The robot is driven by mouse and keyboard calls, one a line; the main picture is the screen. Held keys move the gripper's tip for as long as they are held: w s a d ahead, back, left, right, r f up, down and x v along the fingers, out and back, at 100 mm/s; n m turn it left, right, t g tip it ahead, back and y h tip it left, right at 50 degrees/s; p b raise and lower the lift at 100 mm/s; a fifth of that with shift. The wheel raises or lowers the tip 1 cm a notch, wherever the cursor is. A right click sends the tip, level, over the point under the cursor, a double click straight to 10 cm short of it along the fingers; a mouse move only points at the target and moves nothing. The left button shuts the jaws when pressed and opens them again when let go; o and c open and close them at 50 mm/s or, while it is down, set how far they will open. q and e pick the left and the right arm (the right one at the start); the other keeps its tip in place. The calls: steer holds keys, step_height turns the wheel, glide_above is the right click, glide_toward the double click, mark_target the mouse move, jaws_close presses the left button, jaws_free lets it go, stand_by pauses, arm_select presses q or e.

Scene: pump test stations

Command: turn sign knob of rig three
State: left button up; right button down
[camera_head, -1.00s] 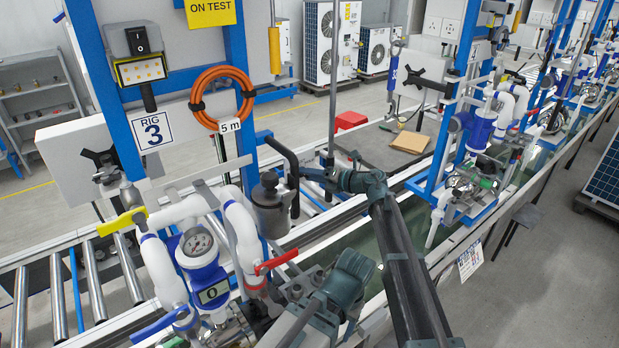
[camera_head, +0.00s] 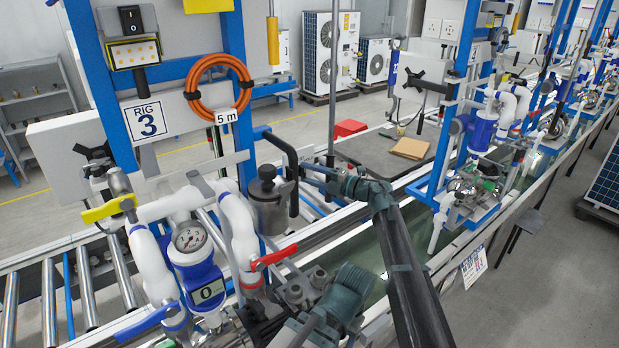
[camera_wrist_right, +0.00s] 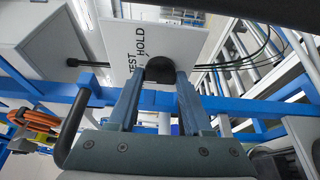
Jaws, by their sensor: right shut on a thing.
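In the right wrist view, a white panel (camera_wrist_right: 180,42) marked TEST and HOLD bears a dark round knob (camera_wrist_right: 160,70). My right gripper (camera_wrist_right: 158,82) is shut on this knob, with a finger on each side. In the head view the right gripper (camera_head: 312,172) is beside the rig's blue frame, and the knob cannot be made out there. My left gripper is not in view.
A black curved handle (camera_head: 290,160) and a grey pot (camera_head: 267,208) are close to the right gripper. White pipes with a yellow lever (camera_head: 107,209) and a red lever (camera_head: 274,257) stand in front. An orange hose (camera_head: 193,90) hangs on the frame.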

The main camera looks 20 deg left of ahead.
stand_by(0.5)
steer(key=shift+c, duration=1.6)
jaws_free()
steer(key=shift+d, duration=0.1)
steer(key=v, duration=1.3)
steer(key=shift+s+d, duration=0.2)
steer(key=shift+d, duration=0.1)
